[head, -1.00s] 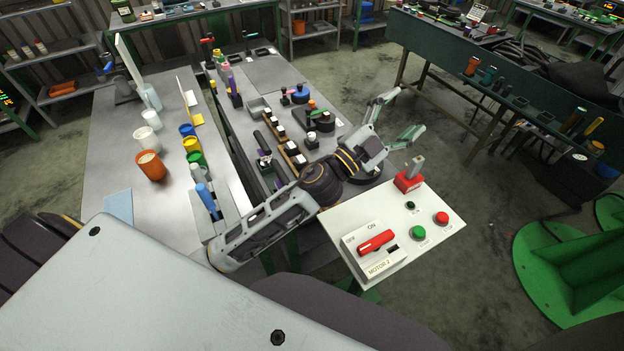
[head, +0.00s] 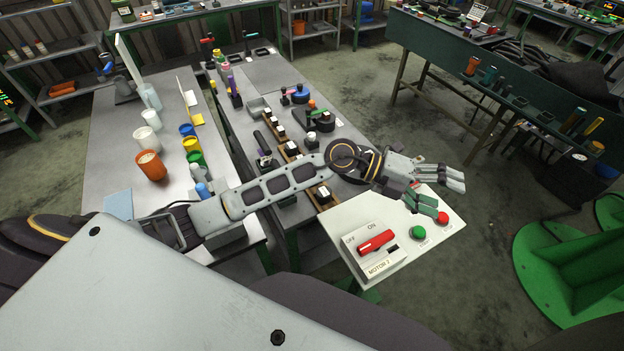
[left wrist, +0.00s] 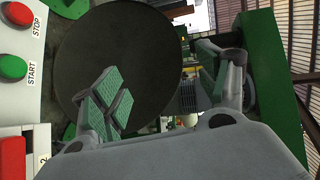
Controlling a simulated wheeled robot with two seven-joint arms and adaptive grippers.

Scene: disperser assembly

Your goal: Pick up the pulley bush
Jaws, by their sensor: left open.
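My left gripper (head: 441,194) is open and stretches over the far right corner of the white control panel, near its buttons. In the left wrist view the open fingers (left wrist: 168,88) stand apart with nothing between them. I cannot make out for certain which part is the pulley bush. Several small parts stand on the grey bench, among them a white-topped part (head: 312,138) and a black part with a blue top (head: 300,94); my left arm hides some of the bench. My right gripper is not in view.
The control panel (head: 345,213) carries a red switch (head: 376,242), a green button (head: 418,233) and a red button (head: 442,218). Cups, one orange (head: 151,166), stand on the left table. A large dark disc (left wrist: 120,45) fills much of the wrist view. Open floor lies right of the panel.

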